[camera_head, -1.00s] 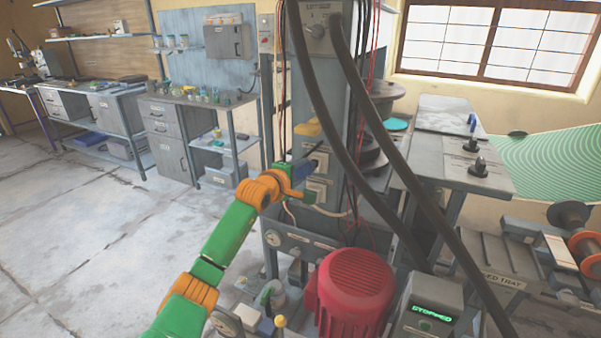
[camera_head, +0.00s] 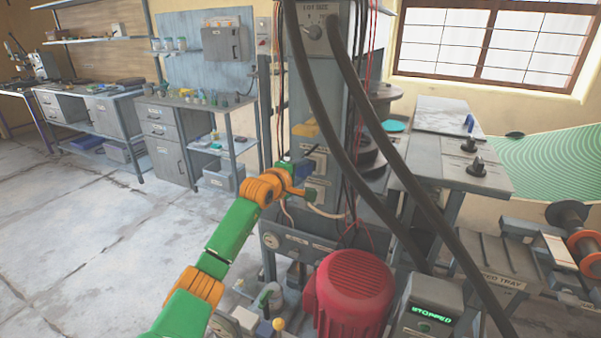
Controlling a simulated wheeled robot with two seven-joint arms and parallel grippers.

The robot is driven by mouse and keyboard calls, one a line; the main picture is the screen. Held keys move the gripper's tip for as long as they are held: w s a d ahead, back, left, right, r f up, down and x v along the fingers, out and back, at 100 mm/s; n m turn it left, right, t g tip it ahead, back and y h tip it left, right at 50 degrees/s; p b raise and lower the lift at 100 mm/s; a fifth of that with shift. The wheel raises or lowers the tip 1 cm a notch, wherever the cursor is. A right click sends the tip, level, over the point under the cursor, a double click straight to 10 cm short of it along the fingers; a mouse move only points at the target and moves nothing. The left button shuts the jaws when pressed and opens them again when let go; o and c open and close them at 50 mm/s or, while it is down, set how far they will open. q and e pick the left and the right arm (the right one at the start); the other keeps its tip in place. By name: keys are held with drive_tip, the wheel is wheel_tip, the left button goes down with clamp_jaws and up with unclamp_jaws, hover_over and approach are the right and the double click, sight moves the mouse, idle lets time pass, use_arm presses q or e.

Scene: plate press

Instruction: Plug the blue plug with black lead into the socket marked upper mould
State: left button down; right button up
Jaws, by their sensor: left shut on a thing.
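The blue plug (camera_head: 303,169) is held at the front of the grey press column (camera_head: 304,101). A short piece of its dark lead shows above it. My left gripper (camera_head: 301,181) is shut on the plug. The plug is in front of the upper of two pale socket plates (camera_head: 318,158); whether it touches or enters the socket cannot be told. The lower socket plate (camera_head: 318,187) is just below, with a pale lead beside it. The socket labels are too small to read. My right gripper is not in view.
Two thick black hoses (camera_head: 376,128) run down in front of the column, close to the sockets. A red motor (camera_head: 352,288) and a box reading STOPPED (camera_head: 428,312) stand below. Floor at left is clear.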

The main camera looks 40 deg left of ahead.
use_arm(q)
drive_tip(key=shift+b+x, duration=0.4)
drive_tip(key=shift+x, duration=0.6)
drive_tip(key=shift+c, duration=1.7)
unclamp_jaws()
drive_tip(key=shift+s, duration=0.15)
